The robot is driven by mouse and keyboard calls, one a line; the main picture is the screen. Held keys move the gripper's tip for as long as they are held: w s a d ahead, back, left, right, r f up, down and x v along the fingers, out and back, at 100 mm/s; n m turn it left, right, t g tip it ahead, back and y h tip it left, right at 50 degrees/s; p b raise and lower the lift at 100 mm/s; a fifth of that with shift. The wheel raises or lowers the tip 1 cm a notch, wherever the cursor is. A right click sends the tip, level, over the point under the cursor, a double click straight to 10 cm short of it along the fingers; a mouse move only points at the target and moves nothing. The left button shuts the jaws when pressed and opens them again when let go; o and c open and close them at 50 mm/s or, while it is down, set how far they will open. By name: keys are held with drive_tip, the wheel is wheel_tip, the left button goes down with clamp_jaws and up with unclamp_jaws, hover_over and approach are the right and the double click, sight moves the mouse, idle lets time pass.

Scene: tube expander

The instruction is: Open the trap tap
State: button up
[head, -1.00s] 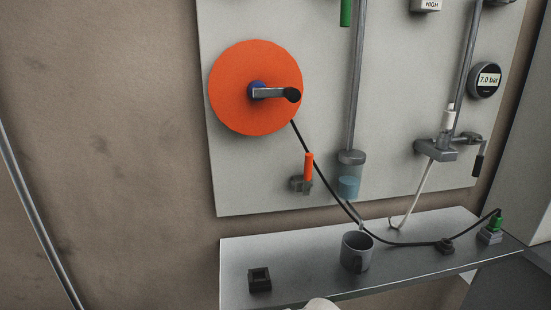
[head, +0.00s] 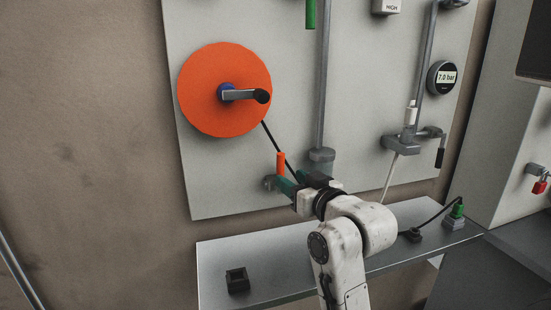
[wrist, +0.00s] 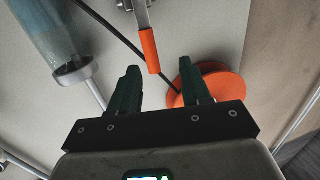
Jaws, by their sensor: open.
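An orange-handled lever (head: 281,162) stands upright on a small grey fitting on the panel, left of the clear trap bowl (head: 322,167). I take this lever to be the tap. My gripper (head: 291,181) is open in front of the panel by the lever. In the wrist view the lever's orange handle (wrist: 149,50) hangs from a metal arm, in line with the gap between the dark green fingers of my gripper (wrist: 160,70). No grip on the handle shows. The bowl (wrist: 52,32) is at the upper left there. In the head view my arm hides its lower part.
A black hose (wrist: 105,25) runs behind the lever. A large orange disc (head: 205,112) with a crank is up and left. A shelf (head: 285,277) below carries a black block (head: 237,281) and a green-topped fitting (head: 456,212). A gauge (head: 442,78) reads 7.0 bar.

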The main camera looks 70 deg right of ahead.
sight(283, 162)
drive_tip(key=shift+h, duration=0.3)
drive_tip(key=x, duration=0.3)
drive_tip(key=r+p+x, duration=0.1)
drive_tip(key=x, duration=0.3)
drive_tip(key=d+x, duration=0.1)
drive_tip(key=x, duration=0.2)
drive_tip(key=shift+s+d+r, duration=0.15)
drive_tip(key=shift+r, duration=0.25)
clamp_jaws()
